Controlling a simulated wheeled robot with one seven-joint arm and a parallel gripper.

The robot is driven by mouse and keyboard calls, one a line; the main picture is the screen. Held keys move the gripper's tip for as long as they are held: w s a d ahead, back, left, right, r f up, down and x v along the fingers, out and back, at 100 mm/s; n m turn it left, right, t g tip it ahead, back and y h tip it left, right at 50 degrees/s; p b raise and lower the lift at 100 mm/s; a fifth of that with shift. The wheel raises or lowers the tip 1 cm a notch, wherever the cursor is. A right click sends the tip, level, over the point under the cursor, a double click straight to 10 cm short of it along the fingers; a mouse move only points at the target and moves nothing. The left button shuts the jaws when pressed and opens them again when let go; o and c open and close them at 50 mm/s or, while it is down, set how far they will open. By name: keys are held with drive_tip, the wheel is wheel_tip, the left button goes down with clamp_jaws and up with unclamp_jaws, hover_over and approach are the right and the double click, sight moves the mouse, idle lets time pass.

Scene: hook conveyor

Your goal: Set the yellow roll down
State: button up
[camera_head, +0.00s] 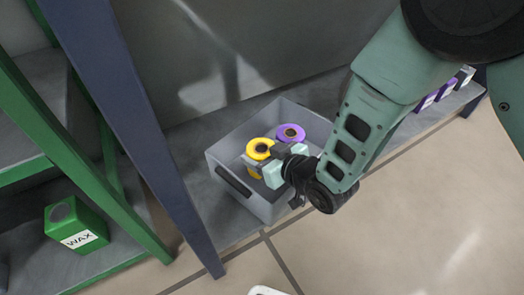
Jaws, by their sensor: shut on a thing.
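The yellow roll (259,148) is upright in my gripper (256,166), which is shut on it. The roll is over or inside the grey bin (231,160), near its middle. I cannot tell whether its base touches the bin's floor. A purple roll (290,133) is in the bin just behind and to the right of the yellow roll. My gripper reaches in over the bin's right side and hides part of the yellow roll's lower body and part of the bin.
The bin stands on a grey shelf (187,138). A dark blue post (135,110) rises left of it. A green box marked WAX (75,226) is on a green rack at lower left. Small purple items (446,90) stand at far right.

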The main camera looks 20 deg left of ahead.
drive_tip(key=o, duration=1.1)
drive_tip(key=shift+r+p, duration=0.3)
drive_tip(key=shift+r, duration=0.1)
drive_tip(key=p+v, duration=0.5)
drive_tip(key=v, duration=0.7)
drive_tip(key=shift+r, duration=0.2)
